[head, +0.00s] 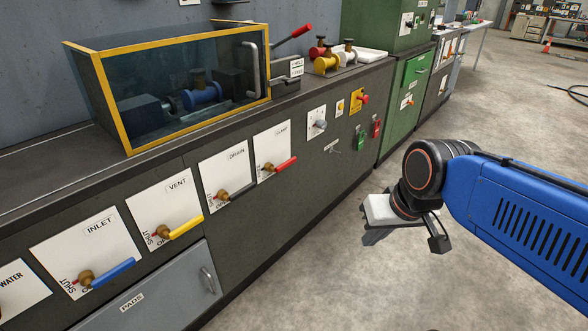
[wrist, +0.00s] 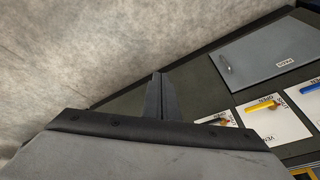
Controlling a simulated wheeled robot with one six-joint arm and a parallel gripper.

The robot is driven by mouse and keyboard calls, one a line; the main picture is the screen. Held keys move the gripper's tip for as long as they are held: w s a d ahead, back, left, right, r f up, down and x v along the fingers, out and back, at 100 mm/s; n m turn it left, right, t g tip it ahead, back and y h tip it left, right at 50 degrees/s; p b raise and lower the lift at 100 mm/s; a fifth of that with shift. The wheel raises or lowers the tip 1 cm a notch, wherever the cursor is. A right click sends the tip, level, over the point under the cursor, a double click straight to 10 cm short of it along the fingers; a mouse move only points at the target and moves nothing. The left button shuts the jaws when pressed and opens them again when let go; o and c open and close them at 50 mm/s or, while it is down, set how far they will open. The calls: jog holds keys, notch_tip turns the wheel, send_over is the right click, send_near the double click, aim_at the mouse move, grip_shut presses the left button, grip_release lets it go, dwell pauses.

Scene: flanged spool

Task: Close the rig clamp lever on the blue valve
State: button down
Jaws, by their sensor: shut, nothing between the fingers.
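A blue flanged valve (head: 203,96) sits inside a clear box with a yellow frame (head: 125,125) on the bench. A lever with a red grip (head: 292,33) sticks up and to the right just outside the box's right end; it looks raised. What it joins inside is hidden. A separate red panel handle (head: 280,164) sits on the bench front under a label that seems to read CLAMP. My gripper (head: 405,222) hangs over the floor in front of the bench, apart from everything. In the wrist view its fingers (wrist: 158,95) are together and empty.
Panels on the bench front carry blue (head: 112,272), yellow (head: 180,228) and dark (head: 237,192) handles. A grey vertical handle (head: 250,68) is on the box. A green cabinet (head: 405,95) stands beyond.

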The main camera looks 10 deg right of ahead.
jog(key=w+a+f+m+y, duration=0.2)
jog(key=w+a+m+y, duration=0.3)
jog(key=w, duration=0.5)
jog(key=w+a+f+m+y, duration=0.2)
jog(key=w+a+m+y, duration=0.2)
jog(key=w+a+m, duration=0.4)
jog(key=w+d+f+m+t, duration=0.2)
jog(key=w+d+f+m, duration=0.1)
jog(key=w, duration=0.4)
jog(key=w+d+f+m+t+h, duration=0.1)
jog(key=w+d+f+m+t, duration=0.2)
jog(key=w+m, duration=0.4)
jog(key=w+d+f+m+t, duration=0.2)
jog(key=w+d+f+m, duration=0.2)
jog(key=w+d, duration=0.3)
jog(key=shift+w+f+m+h, duration=0.3)
jog(key=shift+w+f+m, duration=0.05)
jog(key=shift+w+m, duration=0.05)
jog(key=shift+a, duration=0.1)
jog(key=x, duration=1)
notch_tip(320, 180, up, 4)
jog(key=shift+w+r, duration=0.1)
jog(key=shift+r, duration=0.05)
